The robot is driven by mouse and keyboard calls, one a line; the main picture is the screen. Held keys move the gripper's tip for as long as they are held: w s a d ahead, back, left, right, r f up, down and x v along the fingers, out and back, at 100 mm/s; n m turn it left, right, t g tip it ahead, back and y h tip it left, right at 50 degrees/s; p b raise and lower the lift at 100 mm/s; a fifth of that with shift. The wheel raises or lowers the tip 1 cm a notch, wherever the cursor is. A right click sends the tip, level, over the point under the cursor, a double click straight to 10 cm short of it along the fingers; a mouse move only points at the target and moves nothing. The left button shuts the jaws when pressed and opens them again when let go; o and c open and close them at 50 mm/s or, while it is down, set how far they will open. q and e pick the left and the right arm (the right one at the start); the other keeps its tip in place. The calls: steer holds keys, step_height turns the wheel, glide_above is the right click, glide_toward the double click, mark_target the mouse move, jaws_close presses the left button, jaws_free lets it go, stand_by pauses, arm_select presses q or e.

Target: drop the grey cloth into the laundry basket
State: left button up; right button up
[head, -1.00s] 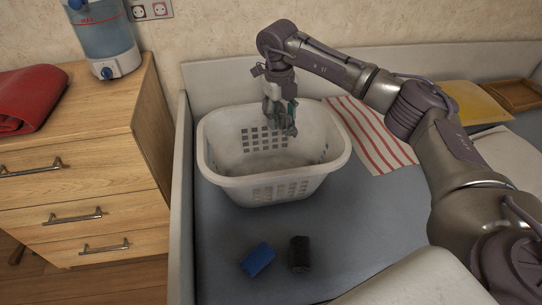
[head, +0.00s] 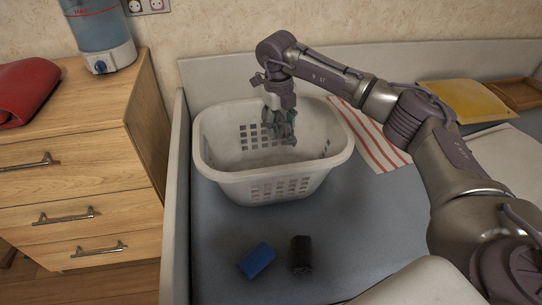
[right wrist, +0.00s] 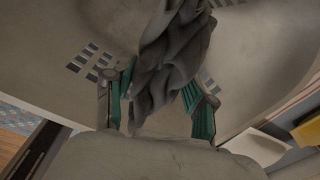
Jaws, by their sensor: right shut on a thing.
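The white laundry basket (head: 268,183) stands upright on the bed, with square holes in its walls. My right gripper (head: 279,125) hangs over the basket's opening, its fingertips around rim height or just inside. It is shut on the grey cloth, which is crumpled and small in the head view. In the right wrist view the grey cloth (right wrist: 172,70) hangs in folds between the green-edged fingers, with the pale basket walls (right wrist: 75,28) around it. The basket's floor is partly hidden. My left gripper is not in view.
A blue roll (head: 257,260) and a black roll (head: 301,254) lie in front of the basket. A striped towel (head: 372,140) lies to its right, a yellow item (head: 455,100) farther right. A wooden drawer unit (head: 80,170) stands left, beyond the bed's raised edge.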

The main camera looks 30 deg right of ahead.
steer(key=shift+f, duration=0.1)
steer(key=o, duration=0.8)
steer(key=r, duration=0.8)
steer(key=a+r, duration=0.1)
steer(key=r, duration=0.3)
